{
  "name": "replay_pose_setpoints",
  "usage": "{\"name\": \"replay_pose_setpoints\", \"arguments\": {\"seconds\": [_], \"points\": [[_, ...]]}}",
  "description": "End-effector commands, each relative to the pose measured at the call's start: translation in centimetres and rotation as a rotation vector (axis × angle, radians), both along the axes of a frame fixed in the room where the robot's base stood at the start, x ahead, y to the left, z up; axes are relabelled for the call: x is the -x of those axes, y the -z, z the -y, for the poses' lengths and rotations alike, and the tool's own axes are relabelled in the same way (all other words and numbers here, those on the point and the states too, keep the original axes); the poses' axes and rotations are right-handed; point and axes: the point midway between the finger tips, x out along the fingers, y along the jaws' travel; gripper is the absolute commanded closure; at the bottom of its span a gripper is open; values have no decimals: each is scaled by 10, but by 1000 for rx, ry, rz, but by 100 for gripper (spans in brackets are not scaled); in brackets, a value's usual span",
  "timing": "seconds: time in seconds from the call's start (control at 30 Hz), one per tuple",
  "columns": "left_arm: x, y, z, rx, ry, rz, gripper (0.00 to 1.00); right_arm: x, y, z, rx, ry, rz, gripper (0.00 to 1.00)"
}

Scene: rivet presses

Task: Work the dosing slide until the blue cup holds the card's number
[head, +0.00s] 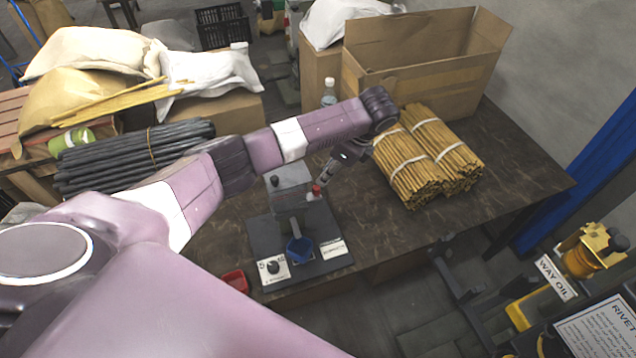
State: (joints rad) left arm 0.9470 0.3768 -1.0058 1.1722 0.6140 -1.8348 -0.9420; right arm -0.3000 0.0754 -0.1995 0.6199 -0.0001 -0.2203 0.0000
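The dosing device stands on a dark base plate (262,235) near the table's front edge. It has a grey block-like body (290,197) with a black knob on top and a red knob (316,191) at its right side. The blue cup (299,249) sits at the front of the device; its contents are too small to make out. A small white card (333,249) lies to the right of the cup; its print is unreadable. My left gripper (325,180) points down at the red knob, at or very near it; contact and finger opening are unclear. My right gripper is out of view.
A white panel with a black dial (272,268) is at the plate's front left. A red tray (236,281) lies left of it. Tied bundles of sticks (410,170) and an open cardboard box (425,80) stand to the right and behind. The table's right end is clear.

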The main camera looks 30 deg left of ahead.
Motion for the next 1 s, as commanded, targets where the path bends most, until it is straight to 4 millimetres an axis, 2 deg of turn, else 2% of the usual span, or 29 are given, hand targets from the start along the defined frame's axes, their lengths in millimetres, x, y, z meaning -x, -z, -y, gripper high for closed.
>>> {"name": "replay_pose_setpoints", "arguments": {"seconds": [0.4, 0.57, 0.8, 0.83, 1.0], "points": [[3, 57, -23, -1, -1, -1, 76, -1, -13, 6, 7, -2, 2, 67], [3, 67, -27, 0, 0, 0, 76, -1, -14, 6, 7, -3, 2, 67], [3, 69, -27, 0, 0, 1, 76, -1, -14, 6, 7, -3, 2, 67], [3, 69, -27, 0, -1, 1, 77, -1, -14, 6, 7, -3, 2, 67], [3, 68, -27, 0, -1, 1, 96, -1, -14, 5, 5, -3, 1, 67]]}}
